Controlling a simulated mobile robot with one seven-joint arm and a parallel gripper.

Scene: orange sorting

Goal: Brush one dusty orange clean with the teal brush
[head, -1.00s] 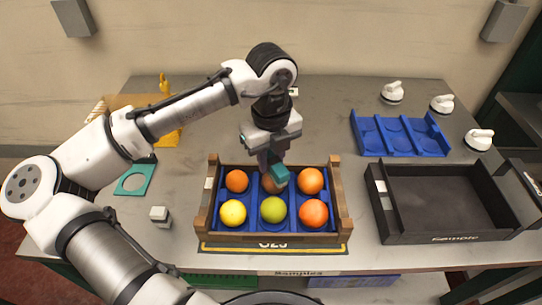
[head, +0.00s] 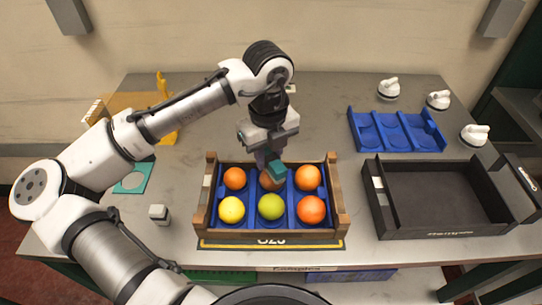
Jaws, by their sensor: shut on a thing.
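My gripper (head: 270,152) is shut on the teal brush (head: 277,170) above the wooden crate. The brush is over the back middle compartment and covers much of the orange there. That orange (head: 268,183) looks browner and duller than its neighbours; whether the bristles touch it I cannot tell. The crate (head: 340,212) has a blue divider insert. Orange fruits sit at back left (head: 234,178), back right (head: 308,177) and front right (head: 311,209). A yellow fruit (head: 231,209) is at front left and a yellow-green one (head: 270,207) at front middle.
A black tray (head: 377,216) stands empty at right. Behind it are an empty blue tray (head: 397,148) and white-handled objects (head: 438,99). A small grey-white block (head: 159,214) and a teal holder (head: 133,180) lie left. Bare table lies between crate and blue tray.

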